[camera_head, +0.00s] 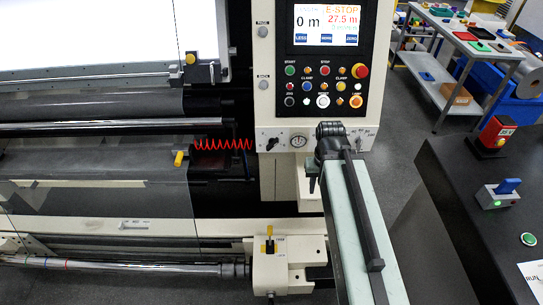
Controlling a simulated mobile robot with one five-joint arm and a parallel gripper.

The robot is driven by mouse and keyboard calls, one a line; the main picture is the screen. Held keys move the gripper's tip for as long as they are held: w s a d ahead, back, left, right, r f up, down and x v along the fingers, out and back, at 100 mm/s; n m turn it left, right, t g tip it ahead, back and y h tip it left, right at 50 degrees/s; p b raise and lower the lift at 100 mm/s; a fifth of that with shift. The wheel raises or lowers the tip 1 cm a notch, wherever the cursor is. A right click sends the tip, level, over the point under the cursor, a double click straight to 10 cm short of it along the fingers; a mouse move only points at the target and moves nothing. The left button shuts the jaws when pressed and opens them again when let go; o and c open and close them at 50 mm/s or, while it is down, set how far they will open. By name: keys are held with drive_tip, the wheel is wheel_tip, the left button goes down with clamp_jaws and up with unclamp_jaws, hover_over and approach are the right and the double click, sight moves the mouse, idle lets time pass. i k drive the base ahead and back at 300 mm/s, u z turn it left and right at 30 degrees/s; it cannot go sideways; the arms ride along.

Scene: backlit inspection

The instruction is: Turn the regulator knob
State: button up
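Below the button panel, a cream strip carries a round gauge (298,141). A small dark knob (270,142) sits to its left. Another small dark control (359,141) with printed marks around it sits to its right, partly beside my arm. I cannot tell for certain which is the regulator knob. My arm rises from the bottom of the picture, and its dark wrist end overlaps the strip between the gauge and the right control. My gripper's fingers cannot be made out there, and no contact with a knob is visible.
The control panel (320,90) with lit screen and coloured buttons is above. A machine with clear film and rollers (100,127) fills the left. A lever block (270,260) is below.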

sight(273, 141)
drive_tip(key=k, duration=0.4)
drive_tip(key=u, duration=4.15)
drive_tip(key=k, duration=0.45)
drive_tip(key=z, duration=1.25)
